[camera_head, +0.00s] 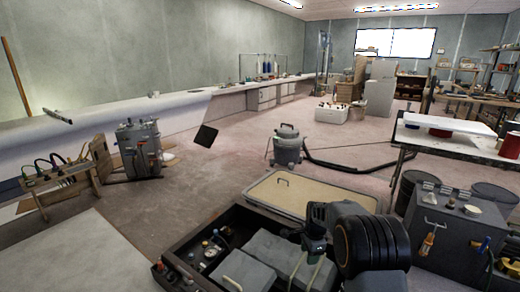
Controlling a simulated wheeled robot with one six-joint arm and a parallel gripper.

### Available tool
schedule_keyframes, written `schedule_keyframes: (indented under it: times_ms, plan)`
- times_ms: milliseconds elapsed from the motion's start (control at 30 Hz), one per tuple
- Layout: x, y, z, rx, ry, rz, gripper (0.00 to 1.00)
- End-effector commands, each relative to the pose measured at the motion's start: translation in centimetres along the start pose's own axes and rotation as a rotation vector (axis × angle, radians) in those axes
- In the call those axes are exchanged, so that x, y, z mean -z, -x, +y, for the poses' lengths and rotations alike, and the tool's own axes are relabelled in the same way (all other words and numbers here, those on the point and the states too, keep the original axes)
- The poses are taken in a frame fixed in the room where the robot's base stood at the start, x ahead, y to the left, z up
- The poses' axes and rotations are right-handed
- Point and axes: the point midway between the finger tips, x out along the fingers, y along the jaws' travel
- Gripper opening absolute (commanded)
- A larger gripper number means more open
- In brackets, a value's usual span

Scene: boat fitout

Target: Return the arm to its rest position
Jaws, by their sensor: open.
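Part of my own arm (375,245), dark with ringed, rounded joints, shows at the bottom right of the middle in the head view. It appears folded close to my body. I cannot make out my gripper or its fingertips; the arm's far end is not clearly shown. A dark open-topped box (185,248) with grey blocks and small fittings lies in front of and beside the arm. A greenish upright item (314,240) stands just left of the arm; I cannot tell what it is.
A beige-topped tray (300,195) lies beyond the box. A grey vacuum (287,147) with a black hose (350,167) stands on the floor. A grey cabinet (445,235) and a white-topped table (450,138) are at right. Open floor (190,190) lies left of centre.

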Motion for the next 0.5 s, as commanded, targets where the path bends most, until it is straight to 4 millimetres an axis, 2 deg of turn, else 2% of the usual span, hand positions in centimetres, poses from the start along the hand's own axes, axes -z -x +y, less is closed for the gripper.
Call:
schedule_keyframes:
  times_ms: [33,200,300,400,500]
  plan:
    - [-0.7,5.8,1.1,0.025,0.082,0.010,0.51]
    - [-2.9,18.0,6.0,0.084,0.409,0.055,0.51]
    - [-4.1,24.2,9.6,0.113,0.603,0.090,0.51]
    - [-5.2,29.4,13.3,0.138,0.791,0.132,0.51]
    - [-6.2,33.3,16.8,0.154,0.963,0.174,0.51]
